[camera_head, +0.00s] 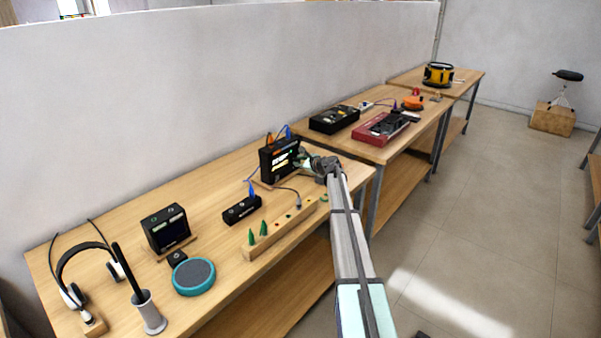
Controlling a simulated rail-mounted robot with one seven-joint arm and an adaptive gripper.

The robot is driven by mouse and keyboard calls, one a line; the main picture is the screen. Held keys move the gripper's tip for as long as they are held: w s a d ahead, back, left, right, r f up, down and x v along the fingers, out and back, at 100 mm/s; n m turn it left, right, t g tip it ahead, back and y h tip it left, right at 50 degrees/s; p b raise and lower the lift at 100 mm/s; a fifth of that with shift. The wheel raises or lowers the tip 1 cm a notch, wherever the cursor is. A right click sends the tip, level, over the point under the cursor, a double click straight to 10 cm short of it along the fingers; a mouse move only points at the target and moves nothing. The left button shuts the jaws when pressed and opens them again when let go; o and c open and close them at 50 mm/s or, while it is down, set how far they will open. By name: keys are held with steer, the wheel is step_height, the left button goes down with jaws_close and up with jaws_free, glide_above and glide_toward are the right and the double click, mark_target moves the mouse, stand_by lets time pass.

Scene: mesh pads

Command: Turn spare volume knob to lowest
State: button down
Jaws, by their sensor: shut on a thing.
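A black box with a lit screen (280,160) stands upright on the wooden bench. My gripper (303,162) is at the right side of this box, reaching in from the right. Its fingers are shut on a small part there, which appears to be the volume knob. The fingers hide the knob, so its turn position cannot be read.
A small black hub (242,209) with a blue plug and a wooden rack (285,227) with green pegs lie in front of the box. A teal round speaker (194,277), headphones (72,293) and a grey holder (149,314) stand at the left.

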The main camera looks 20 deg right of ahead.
steer(key=n+b, duration=0.1)
steer(key=b, duration=0.2)
steer(key=n+t+b, duration=0.1)
steer(key=b, duration=0.3)
steer(key=f+n+h+b, duration=0.1)
steer(key=b, duration=0.2)
steer(key=shift+a+n+t, duration=0.2)
steer(key=shift+n+t, duration=0.1)
steer(key=n+b, duration=0.1)
steer(key=b, duration=0.2)
steer(key=shift+r, duration=0.15)
steer(key=shift+r+t+h+b, duration=0.2)
steer(key=shift+t+h+b, duration=0.1)
steer(key=shift+h, duration=0.1)
steer(key=c, duration=0.9)
jaws_free()
steer(key=shift+c, duration=0.2)
steer(key=shift+s, duration=0.1)
